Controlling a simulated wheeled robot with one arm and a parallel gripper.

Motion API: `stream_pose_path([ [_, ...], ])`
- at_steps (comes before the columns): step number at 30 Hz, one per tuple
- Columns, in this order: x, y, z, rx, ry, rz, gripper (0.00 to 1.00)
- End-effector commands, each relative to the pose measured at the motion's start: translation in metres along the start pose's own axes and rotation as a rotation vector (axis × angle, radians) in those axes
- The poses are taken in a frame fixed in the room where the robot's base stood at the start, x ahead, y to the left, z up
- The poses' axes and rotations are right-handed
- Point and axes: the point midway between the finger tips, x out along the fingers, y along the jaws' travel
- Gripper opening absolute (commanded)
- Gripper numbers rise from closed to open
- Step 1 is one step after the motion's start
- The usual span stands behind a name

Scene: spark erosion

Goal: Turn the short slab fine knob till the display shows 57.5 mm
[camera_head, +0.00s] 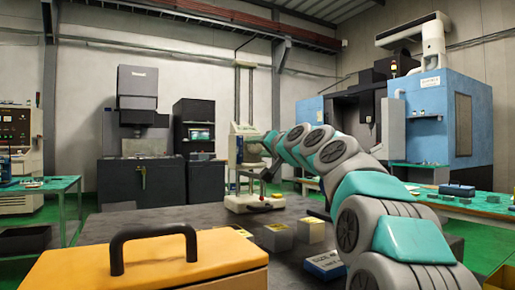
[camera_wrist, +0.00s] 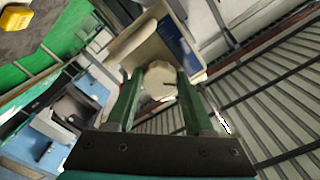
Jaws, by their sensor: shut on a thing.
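The fine knob (camera_wrist: 161,83) is a pale, roundish, faceted knob with a dark line on its face, in the middle of the wrist view. My gripper (camera_wrist: 159,75) has its two green fingers on either side of the knob and is shut on it. In the head view the pale measuring instrument (camera_head: 253,203) stands on the dark table, with an upright column and a wide base. My arm reaches in from the right to its upper part, and its end hides the knob there. I cannot read the display in either view.
An orange case (camera_head: 150,264) with a black handle stands at the front left of the dark table (camera_head: 130,220). Large machines stand behind.

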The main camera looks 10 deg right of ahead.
Motion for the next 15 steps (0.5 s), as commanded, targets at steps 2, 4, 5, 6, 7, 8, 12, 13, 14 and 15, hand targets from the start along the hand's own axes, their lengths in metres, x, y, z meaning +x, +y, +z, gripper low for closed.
stream_pose_path([
  [2, 0.0, 0.0002, 0.0001, 0.0, 0.0, 0.0, 0.32],
  [4, 0.0, 0.0002, 0.0001, 0.0, 0.0, 0.0, 0.24],
  [5, 0.0001, 0.0003, 0.0002, 0.0, 0.0, 0.0, 0.21],
  [6, 0.0001, 0.0003, 0.0002, 0.0, 0.0, 0.0, 0.17],
  [7, 0.0001, 0.0003, 0.0002, 0.0, 0.0, 0.0, 0.13],
  [8, 0.0001, 0.0003, 0.0002, 0.0, 0.0, 0.0, 0.1],
  [12, 0.0, 0.0002, 0.0002, 0.0, 0.0, 0.0, 0.0],
  [13, 0.0001, 0.0, 0.0001, 0.002, -0.001, 0.0, 0.0],
  [14, 0.0001, -0.0006, -0.0004, 0.008, -0.001, 0.0, 0.0],
  [15, 0.0001, -0.0019, -0.0011, 0.023, -0.001, 0.0, 0.0],
])
